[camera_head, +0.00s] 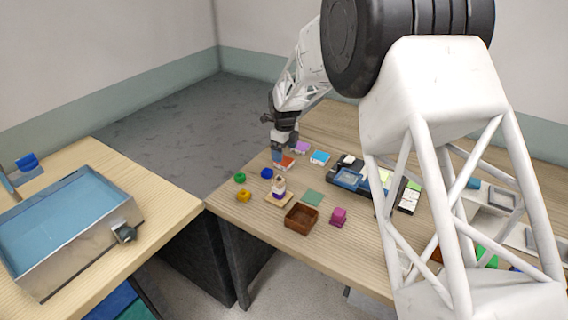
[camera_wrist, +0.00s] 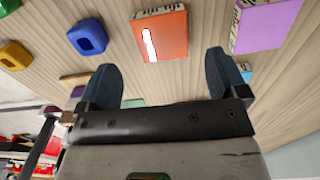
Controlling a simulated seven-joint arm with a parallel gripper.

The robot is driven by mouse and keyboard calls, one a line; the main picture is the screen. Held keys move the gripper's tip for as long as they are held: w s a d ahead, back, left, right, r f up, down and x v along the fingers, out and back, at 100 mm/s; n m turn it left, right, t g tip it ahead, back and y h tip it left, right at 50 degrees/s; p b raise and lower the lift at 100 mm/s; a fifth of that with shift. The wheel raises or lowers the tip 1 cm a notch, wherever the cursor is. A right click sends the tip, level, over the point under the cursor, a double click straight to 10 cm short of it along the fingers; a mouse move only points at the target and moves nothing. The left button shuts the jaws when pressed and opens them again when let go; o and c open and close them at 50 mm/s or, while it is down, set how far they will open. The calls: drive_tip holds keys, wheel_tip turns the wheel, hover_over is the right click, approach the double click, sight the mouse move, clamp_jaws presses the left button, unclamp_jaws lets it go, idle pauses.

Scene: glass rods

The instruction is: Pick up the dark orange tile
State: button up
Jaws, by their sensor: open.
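The dark orange tile (camera_wrist: 161,34) lies flat on the wooden table in the wrist view, with a bright highlight and printed edges. In the head view the tile (camera_head: 287,162) shows partly beside my gripper. My gripper (camera_wrist: 165,72) is open and empty, its two dark blue fingers apart. The tile lies just beyond the fingertips, roughly centred between them, and no finger touches it in the wrist view. In the head view my gripper (camera_head: 278,160) is low, close to the tile; its height above the table is hard to tell.
A purple tile (camera_wrist: 265,25) lies right of the orange one, and a blue block (camera_wrist: 88,37) left of it. A light blue tile (camera_head: 320,158), a green block (camera_head: 240,178), a yellow block (camera_head: 243,195) and a brown box (camera_head: 301,219) are also on the table (camera_head: 240,215).

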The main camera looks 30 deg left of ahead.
sight(286, 161)
drive_tip(key=shift+w+d+f, duration=0.1)
drive_tip(key=shift+f, duration=2.2)
drive_tip(key=c, duration=1.1)
